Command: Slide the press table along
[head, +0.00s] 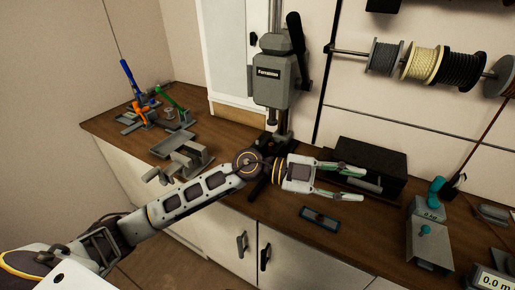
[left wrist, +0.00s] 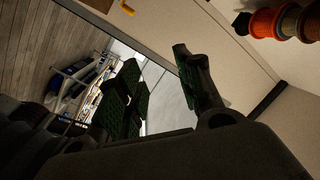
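The grey bench press (head: 275,85), labelled with a name plate, stands at the back of the wooden bench, with a dark lever at its upper right. Its column runs down behind my left wrist, which hides much of the foot, so I cannot make out the press table clearly. My left gripper (head: 352,182) lies to the right of the press column and points right, above the bench. Its two green-padded fingers are spread apart with nothing between them. The fingers also show apart and empty in the left wrist view (left wrist: 158,85). My right gripper is not in view.
A black box (head: 372,160) stands just behind and beyond the left fingers. A small dark tray (head: 320,219) lies in front of them. Grey metal fixtures (head: 183,155) stand left of the press. A grey scale-like unit (head: 430,240) stands right. Rope spools (head: 420,63) hang above.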

